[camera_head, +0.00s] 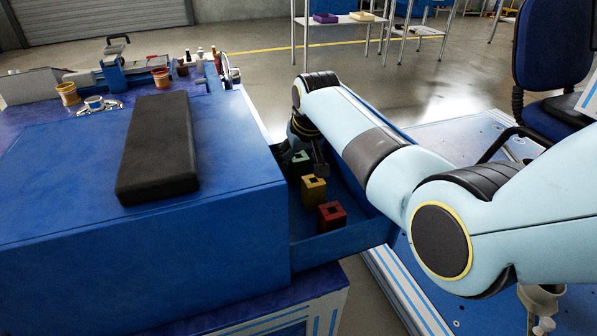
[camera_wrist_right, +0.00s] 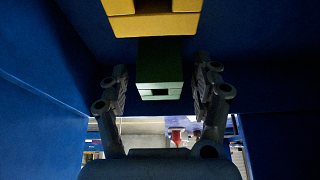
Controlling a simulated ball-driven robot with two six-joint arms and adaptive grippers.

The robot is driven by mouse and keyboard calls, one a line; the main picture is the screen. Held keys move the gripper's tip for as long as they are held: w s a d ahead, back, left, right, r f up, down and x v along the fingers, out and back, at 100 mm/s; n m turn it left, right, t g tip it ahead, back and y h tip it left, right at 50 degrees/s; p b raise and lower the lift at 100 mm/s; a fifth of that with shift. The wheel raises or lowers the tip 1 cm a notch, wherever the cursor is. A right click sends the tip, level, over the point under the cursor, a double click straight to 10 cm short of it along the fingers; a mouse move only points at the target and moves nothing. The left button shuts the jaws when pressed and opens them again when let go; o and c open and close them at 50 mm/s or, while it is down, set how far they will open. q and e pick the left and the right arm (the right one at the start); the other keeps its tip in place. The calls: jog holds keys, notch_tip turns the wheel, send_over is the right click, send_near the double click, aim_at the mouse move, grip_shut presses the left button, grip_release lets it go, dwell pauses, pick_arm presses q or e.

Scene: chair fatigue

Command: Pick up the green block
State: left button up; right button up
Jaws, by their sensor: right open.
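The green block (camera_wrist_right: 160,62) lies between the two fingers of my right gripper (camera_wrist_right: 162,82) in the right wrist view, with gaps on both sides. The fingers are open and do not appear to touch it. In the head view my right gripper (camera_head: 304,160) reaches down into the open blue drawer (camera_head: 345,238). The green block (camera_head: 300,157) is partly hidden there by the gripper. My left gripper is not in view.
A yellow block (camera_head: 313,190) and a red block (camera_head: 332,216) stand nearer in the same drawer. The yellow block also shows in the wrist view (camera_wrist_right: 153,22). The blue cabinet top (camera_head: 70,215) is left of the drawer, with a black pad (camera_head: 160,150) on it.

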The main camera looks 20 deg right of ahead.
grip_shut()
jog(key=shift+r, duration=0.1)
dwell(0.3)
